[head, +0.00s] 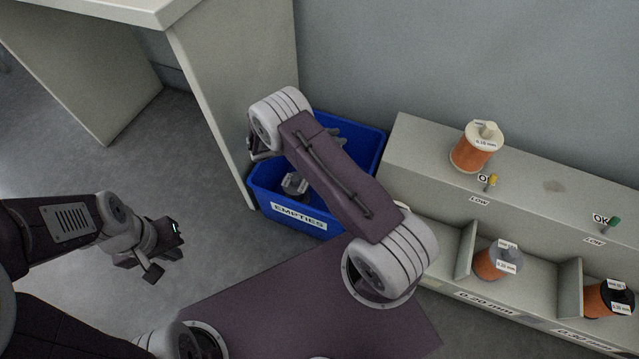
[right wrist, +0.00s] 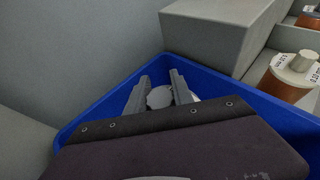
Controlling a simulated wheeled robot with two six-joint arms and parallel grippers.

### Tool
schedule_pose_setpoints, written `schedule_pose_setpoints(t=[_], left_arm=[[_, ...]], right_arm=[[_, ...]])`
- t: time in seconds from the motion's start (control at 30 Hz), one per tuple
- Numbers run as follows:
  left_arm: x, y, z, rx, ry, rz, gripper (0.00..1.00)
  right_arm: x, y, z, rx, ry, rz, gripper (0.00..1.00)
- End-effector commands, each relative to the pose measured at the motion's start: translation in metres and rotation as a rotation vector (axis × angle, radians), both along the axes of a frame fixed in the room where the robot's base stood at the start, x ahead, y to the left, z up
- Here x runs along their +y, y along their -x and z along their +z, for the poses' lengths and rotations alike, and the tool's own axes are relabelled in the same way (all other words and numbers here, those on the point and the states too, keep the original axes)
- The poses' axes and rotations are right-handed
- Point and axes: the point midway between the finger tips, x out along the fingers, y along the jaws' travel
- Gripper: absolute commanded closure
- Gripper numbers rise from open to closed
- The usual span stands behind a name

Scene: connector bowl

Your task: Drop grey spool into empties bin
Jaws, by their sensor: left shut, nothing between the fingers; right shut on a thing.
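The blue empties bin (head: 345,222) stands on the floor, its front labelled EMPTIES; its rim also shows in the right wrist view (right wrist: 105,100). My right gripper (right wrist: 160,88) is over the bin, its fingers shut on the grey spool (right wrist: 159,98), of which a pale round part shows between them. In the head view my right arm hides most of this gripper and the held spool. Another dark grey spool (head: 295,184) with a white label shows inside the bin, left of my arm. My left gripper (head: 163,250) is shut and empty, left of the bin.
A grey two-level shelf (head: 420,135) is right of the bin, with orange-wound spools (head: 472,155) on top and in the lower bays (head: 492,264). A pale table (head: 215,100) stands behind and left of the bin. Floor left of the bin is clear.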

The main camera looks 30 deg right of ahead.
Motion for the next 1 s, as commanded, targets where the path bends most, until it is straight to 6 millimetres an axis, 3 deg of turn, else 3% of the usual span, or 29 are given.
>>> schedule_pose_setpoints(t=[0.13,0.17,0.23,0.57,0.8,1.0], left_arm=[[0.0,0.0,0.002,0.0,0.0,0.0,1.0],[0.0,0.0,0.002,0.0,0.0,0.0,1.0],[0.0,0.0,0.002,0.0,0.0,0.0,1.0],[0.0,0.0,0.004,0.0,0.0,0.0,1.0],[0.0,0.0,0.037,0.0,0.0,0.0,1.0],[0.0,0.0,0.049,0.0,0.0,0.0,1.0]], right_arm=[[0.0,0.0,0.002,0.0,0.001,0.0,1.0],[0.0,0.0,0.002,0.0,0.001,0.0,0.64],[0.0,0.0,0.002,0.0,0.001,0.0,0.47],[0.002,0.0,0.004,0.001,0.0,0.001,0.47],[0.046,0.001,0.027,0.0,0.0,0.004,0.47],[0.077,0.002,0.037,0.0,0.001,0.002,0.47]])
